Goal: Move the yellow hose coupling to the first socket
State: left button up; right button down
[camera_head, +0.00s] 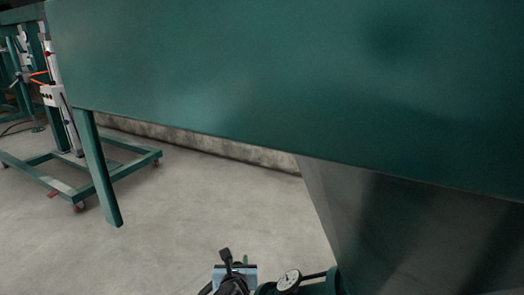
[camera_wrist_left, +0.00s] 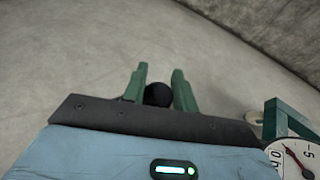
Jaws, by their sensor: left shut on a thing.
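My left gripper (camera_head: 236,262) is at the bottom middle of the head view, low in front of the large green panel. In the left wrist view its two green fingers (camera_wrist_left: 160,82) are shut on a dark round thing (camera_wrist_left: 158,94). A dark piece (camera_head: 226,256) also sticks up at the gripper in the head view. I cannot tell whether it is the hose coupling, as no yellow shows on it. No socket can be made out in either view. My right gripper is not in view.
A pressure gauge (camera_head: 289,280) is right of my gripper and also shows in the wrist view (camera_wrist_left: 295,160). A wheeled green frame (camera_head: 125,168) stands left. Concrete floor is open between.

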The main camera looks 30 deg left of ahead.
pick_arm(q)
jog(key=shift+s+d+r+p, duration=0.1)
jog(key=shift+d+r+p, duration=0.1)
jog(key=shift+r+p, duration=0.4)
jog(key=shift+d+r+p, duration=0.2)
jog(key=shift+r+p, duration=0.15)
jog(key=shift+r, duration=0.3)
jog(key=s+d+p, duration=0.3)
jog(key=s+d, duration=0.6)
jog(key=d, duration=0.2)
jog(key=shift+s+r, duration=0.2)
jog(key=shift+s, duration=0.2)
jog(key=shift+d, duration=0.1)
jog(key=shift+r+p, duration=0.15)
jog(key=shift+p, duration=0.25)
jog(key=shift+r+p, duration=0.3)
jog(key=shift+r, duration=0.05)
